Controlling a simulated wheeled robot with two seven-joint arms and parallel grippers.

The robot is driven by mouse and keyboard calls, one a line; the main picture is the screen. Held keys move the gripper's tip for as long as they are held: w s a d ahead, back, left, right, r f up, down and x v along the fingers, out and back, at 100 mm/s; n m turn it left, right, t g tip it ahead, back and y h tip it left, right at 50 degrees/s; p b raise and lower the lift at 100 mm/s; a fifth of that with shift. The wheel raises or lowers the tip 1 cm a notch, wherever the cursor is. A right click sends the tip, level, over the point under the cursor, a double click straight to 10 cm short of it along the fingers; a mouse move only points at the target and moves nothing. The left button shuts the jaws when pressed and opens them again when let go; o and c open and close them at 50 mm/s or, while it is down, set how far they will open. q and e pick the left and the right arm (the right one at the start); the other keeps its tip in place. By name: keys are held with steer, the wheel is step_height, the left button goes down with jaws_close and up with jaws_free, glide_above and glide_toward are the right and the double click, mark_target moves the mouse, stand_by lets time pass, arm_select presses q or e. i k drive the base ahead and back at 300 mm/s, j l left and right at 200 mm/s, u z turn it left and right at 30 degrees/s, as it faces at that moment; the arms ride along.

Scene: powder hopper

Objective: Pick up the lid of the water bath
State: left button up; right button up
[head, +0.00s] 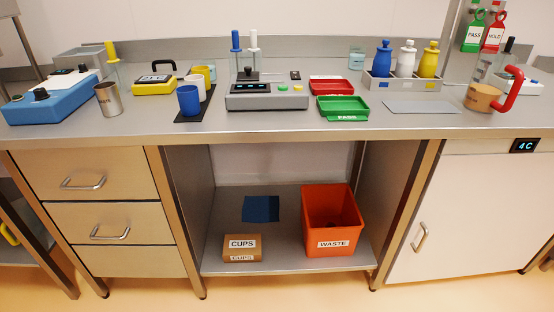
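No part labelled as a water bath is readable. At the far left of the worktop stands a blue box-shaped unit (45,103) with a pale top and dark knobs. Behind it is a grey metal box (80,56); a small dark piece shows near its front. I cannot tell for certain which of the two is the water bath, or make out a separate lid clearly. Neither of my grippers is in view.
On the steel worktop (215,125) stand a metal beaker (108,99), a yellow device (155,86), cups (189,100), a grey instrument (267,97), green (343,109) and red (331,87) trays, and a bottle rack (402,82). An orange waste bin (331,222) sits below. The front edge is mostly clear.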

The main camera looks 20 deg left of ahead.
mark_target(180, 71)
steer(key=u, duration=1.6)
